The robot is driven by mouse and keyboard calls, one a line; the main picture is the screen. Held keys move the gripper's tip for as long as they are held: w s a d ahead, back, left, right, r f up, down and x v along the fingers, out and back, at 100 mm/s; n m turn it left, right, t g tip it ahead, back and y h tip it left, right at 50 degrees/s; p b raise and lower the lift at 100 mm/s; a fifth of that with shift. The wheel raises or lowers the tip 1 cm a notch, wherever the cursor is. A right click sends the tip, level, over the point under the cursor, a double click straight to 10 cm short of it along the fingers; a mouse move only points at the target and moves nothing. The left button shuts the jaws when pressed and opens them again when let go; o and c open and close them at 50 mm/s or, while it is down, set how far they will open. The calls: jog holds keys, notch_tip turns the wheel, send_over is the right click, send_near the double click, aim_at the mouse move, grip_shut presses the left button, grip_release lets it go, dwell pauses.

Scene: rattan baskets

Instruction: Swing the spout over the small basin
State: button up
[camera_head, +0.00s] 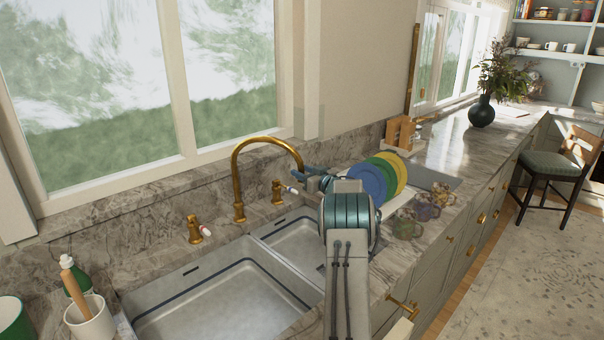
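The brass gooseneck spout (237,168) rises from the counter behind the sink and arches to the right. Its outlet end is beside my gripper (305,180); I cannot tell whether they touch. My gripper is small and partly hidden by my own arm, so its finger opening is unclear. The small basin (290,228) is the right one, partly covered by my arm. The large basin (220,300) is on the left. The spout's end appears toward the small basin's back side in the picture; its exact place above it is unclear.
Brass handles with pale tips flank the spout, one on the left (194,230) and one on the right (277,192). A white crock (90,321) is at lower left.

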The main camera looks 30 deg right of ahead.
jog(key=shift+w+a, duration=0.15)
jog(key=shift+a, duration=0.15)
jog(key=s+d+b, duration=0.2)
jog(key=s+b, duration=0.2)
jog(key=s, duration=0.9)
jog(key=shift+s+d, duration=0.25)
jog(key=shift+s, duration=0.15)
